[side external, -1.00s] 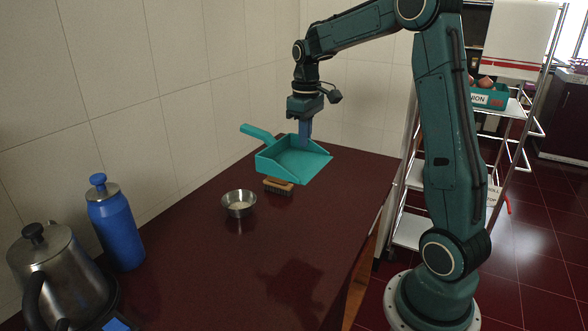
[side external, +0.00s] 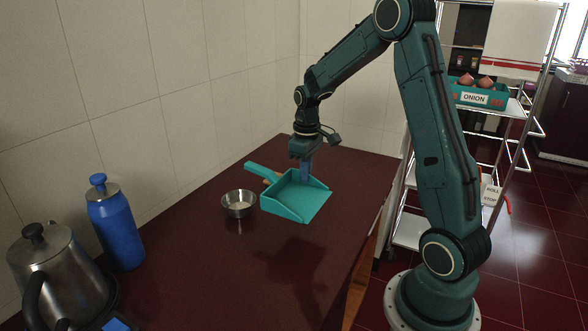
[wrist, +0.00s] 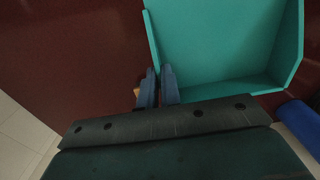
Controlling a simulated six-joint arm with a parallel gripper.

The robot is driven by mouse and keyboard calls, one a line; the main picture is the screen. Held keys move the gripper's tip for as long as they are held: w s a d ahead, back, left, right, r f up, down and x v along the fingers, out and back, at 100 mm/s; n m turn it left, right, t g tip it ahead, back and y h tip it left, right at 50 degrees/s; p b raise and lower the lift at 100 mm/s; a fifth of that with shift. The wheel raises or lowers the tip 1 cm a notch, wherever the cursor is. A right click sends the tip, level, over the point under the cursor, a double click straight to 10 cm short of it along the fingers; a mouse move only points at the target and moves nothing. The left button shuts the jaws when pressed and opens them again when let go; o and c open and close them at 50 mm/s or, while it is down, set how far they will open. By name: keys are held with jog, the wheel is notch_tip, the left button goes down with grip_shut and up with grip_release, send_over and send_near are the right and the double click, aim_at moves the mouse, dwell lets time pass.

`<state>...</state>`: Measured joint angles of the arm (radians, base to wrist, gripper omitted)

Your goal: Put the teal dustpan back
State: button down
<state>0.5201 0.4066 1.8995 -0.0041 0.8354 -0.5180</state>
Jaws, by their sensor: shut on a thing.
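The teal dustpan (side external: 300,199) is low over the dark red table in the side view, open side toward the lower right and handle toward the upper left. I cannot tell whether its underside touches the table. My gripper (side external: 306,176) points down at it and is shut on its side wall. In the wrist view the blue fingertips (wrist: 160,80) pinch near the dustpan's edge, and its teal tray (wrist: 220,40) fills the upper right.
A metal bowl (side external: 238,204) stands close left of the dustpan. The brush is mostly hidden behind the dustpan. A blue bottle (side external: 115,225) and a steel kettle (side external: 55,275) stand at the left. The front table top (side external: 215,285) is clear.

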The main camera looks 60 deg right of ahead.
aim_at(306, 184)
notch_tip(306, 184, down, 6)
jog(key=shift+r, duration=0.15)
jog(key=shift+f, duration=2.1)
jog(key=shift+f, duration=0.1)
jog(key=c, duration=1.6)
grip_release()
notch_tip(306, 184, up, 12)
jog(key=shift+r, duration=0.1)
